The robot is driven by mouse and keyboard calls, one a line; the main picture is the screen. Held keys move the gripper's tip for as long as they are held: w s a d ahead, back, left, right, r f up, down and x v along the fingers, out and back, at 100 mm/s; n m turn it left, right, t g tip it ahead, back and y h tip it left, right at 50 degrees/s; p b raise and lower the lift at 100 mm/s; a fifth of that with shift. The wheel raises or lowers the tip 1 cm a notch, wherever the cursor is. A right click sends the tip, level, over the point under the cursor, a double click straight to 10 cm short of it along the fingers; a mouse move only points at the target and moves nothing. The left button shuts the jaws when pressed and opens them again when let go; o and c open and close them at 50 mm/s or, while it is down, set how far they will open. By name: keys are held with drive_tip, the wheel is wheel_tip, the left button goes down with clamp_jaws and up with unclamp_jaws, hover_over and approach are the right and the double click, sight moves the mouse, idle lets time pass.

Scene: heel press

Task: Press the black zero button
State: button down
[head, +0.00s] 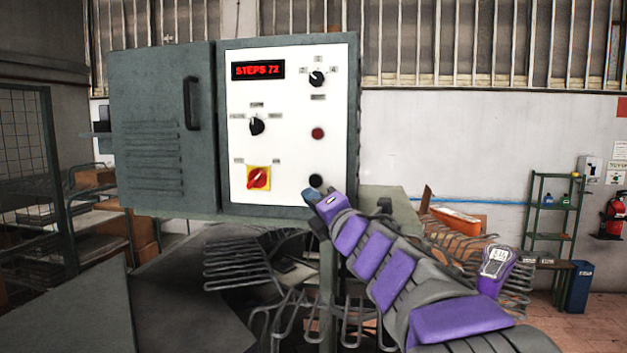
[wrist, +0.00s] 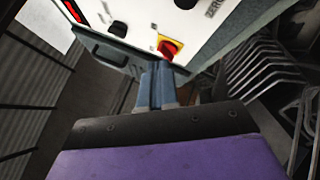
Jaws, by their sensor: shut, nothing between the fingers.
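The black zero button (head: 316,181) is the lowest round control on the right side of the white panel (head: 289,130). My gripper (head: 309,193) is just below and slightly left of it in the head view, close to the panel's lower edge. I cannot tell whether it touches anything there. In the wrist view my gripper (wrist: 157,72) is shut and empty, its two fingers together and pointing toward the panel.
A red rotary switch on a yellow plate (head: 258,178) is left of the button; it also shows by the fingertips in the wrist view (wrist: 169,46). A dark red button (head: 317,133) is above. Two black knobs, a red STEPS 72 display (head: 258,70) and a grey door (head: 165,130) share the cabinet.

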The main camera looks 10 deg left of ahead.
sight(315, 181)
drive_tip(key=shift+s+a+r+n+g+y, duration=0.3)
drive_tip(key=shift+a+n+y, duration=0.2)
drive_tip(key=shift+a+n, duration=0.1)
drive_tip(key=shift+w, duration=0.15)
drive_tip(key=w+p, duration=0.4)
drive_tip(key=w, duration=0.4)
drive_tip(key=shift+w+a+p, duration=0.2)
drive_tip(key=shift+w+p, duration=0.05)
drive_tip(key=shift+p, duration=0.1)
drive_tip(key=shift+w, duration=0.1)
idle(1.6)
drive_tip(key=shift+w, duration=0.3)
